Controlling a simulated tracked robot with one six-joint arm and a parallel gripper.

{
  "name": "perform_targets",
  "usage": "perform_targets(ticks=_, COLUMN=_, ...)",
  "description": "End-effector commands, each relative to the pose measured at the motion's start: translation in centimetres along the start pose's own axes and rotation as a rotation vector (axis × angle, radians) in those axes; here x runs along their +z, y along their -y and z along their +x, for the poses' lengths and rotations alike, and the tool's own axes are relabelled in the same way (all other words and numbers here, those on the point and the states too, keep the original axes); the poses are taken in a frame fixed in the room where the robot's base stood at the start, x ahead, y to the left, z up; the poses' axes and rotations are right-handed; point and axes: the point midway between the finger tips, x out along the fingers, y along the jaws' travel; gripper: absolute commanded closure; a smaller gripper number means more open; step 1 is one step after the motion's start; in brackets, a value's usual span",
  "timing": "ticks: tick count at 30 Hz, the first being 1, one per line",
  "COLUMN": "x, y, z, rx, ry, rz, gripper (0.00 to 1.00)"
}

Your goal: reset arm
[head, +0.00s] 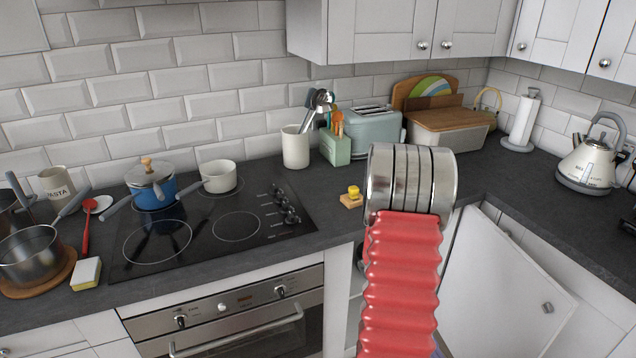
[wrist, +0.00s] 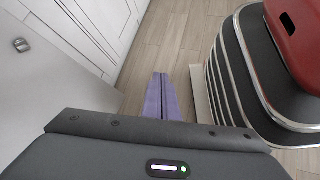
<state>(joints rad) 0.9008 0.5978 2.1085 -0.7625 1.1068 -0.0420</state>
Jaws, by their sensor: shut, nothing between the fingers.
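My gripper (wrist: 160,78) shows in the wrist view as two purple fingers pressed together with nothing between them. It points down over the wood-look floor (wrist: 172,35), between white cabinet fronts and my own tracked base. In the head view my arm, with its ribbed red sleeve and banded metal joint, rises in front of the worktop edge. The gripper itself is mostly hidden behind the arm there.
A white cabinet door (head: 505,285) stands open right of my arm. The slate worktop (head: 320,205) holds a black hob (head: 205,250), a blue pot (head: 152,192), a toaster (head: 374,135) and a kettle (head: 588,162). A small yellow-topped wooden item (head: 352,197) sits near the front edge.

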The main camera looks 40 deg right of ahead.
Motion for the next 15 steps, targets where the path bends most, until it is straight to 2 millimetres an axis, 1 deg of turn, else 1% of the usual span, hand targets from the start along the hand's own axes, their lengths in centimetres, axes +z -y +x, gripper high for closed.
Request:
perform_targets(ticks=1, x=0.1, y=0.6, z=-1.4, rx=-0.003, ry=-0.034, rz=0.015, gripper=1.00)
perform_targets(ticks=3, x=0.1, y=1.6, z=-3.0, rx=-0.015, ry=-0.074, rz=0.035, gripper=1.00)
perform_targets(ticks=15, x=1.0, y=7.7, z=-11.8, rx=-0.080, ry=-0.315, rz=0.116, gripper=1.00)
